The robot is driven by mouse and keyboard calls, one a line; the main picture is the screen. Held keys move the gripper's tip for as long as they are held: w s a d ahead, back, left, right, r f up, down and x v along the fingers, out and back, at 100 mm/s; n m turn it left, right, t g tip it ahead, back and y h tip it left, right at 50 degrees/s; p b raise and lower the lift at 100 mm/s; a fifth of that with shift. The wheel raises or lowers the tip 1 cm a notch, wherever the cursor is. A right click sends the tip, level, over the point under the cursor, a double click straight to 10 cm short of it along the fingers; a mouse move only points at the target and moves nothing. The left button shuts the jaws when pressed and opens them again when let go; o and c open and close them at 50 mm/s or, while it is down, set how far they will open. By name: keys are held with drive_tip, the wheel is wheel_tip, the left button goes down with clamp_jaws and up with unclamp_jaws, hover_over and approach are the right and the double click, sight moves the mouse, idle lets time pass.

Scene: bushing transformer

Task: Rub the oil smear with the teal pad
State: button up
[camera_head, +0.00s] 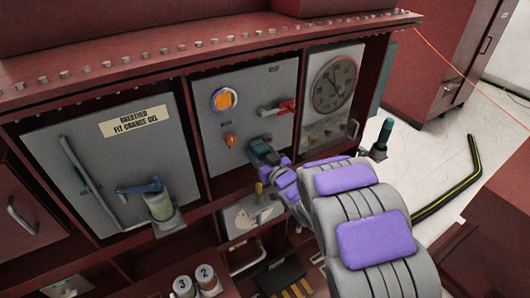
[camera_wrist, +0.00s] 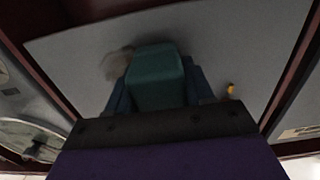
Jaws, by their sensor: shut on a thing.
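My gripper (camera_head: 266,157) is shut on the teal pad (camera_head: 261,150), in front of the lower part of the middle grey panel (camera_head: 258,82). In the wrist view the teal pad (camera_wrist: 154,80) sits between the blue fingers of my gripper (camera_wrist: 155,92), its far end towards the grey panel. A dull grey-brown smear (camera_wrist: 117,64) shows on the panel right beside the pad, and the pad may cover part of it. I cannot tell whether the pad touches the panel. In the head view I cannot make out the smear; my gripper and the pad may hide it.
The panel carries an orange round window (camera_head: 224,99), a red-handled lever (camera_head: 280,107) and an orange knob (camera_head: 230,141). A dial gauge (camera_head: 335,82) is to the right. A breather door (camera_head: 110,165) with a blue-topped jar (camera_head: 158,203) is left. Numbered jars (camera_head: 207,277) stand below.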

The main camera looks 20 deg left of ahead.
sight(269, 140)
drive_tip(key=shift+s+a, duration=0.3)
drive_tip(key=shift+s, duration=0.05)
drive_tip(key=shift+w+r, duration=0.1)
drive_tip(key=shift+r, duration=0.4)
drive_tip(key=shift+w+d+f+p, duration=0.1)
drive_tip(key=shift+w+d+p, duration=0.85)
drive_tip(key=shift+w+d, duration=0.4)
drive_tip(key=shift+w+d+f+p, duration=0.1)
drive_tip(key=shift+w+d+p, duration=0.95)
drive_tip(key=shift+w, duration=0.5)
drive_tip(key=shift+w+d+r+p, duration=0.25)
drive_tip(key=shift+w+d+p, duration=0.1)
drive_tip(key=shift+w+d, duration=0.3)
drive_tip(key=shift+w+d+f+p, duration=0.1)
drive_tip(key=shift+w+d+p, duration=0.45)
drive_tip(key=shift+w+d, duration=0.25)
drive_tip(key=shift+s+a+f+b, duration=0.15)
drive_tip(key=shift+s+a+b, duration=0.3)
drive_tip(key=shift+s+a, duration=1.4)
drive_tip(key=shift+s+a+b, duration=0.3)
drive_tip(key=shift+s+a, duration=0.7)
drive_tip(key=shift+s, duration=0.3)
drive_tip(key=shift+s+a+b, duration=0.3)
drive_tip(key=shift+s+a, duration=0.65)
drive_tip(key=shift+s, duration=0.35)
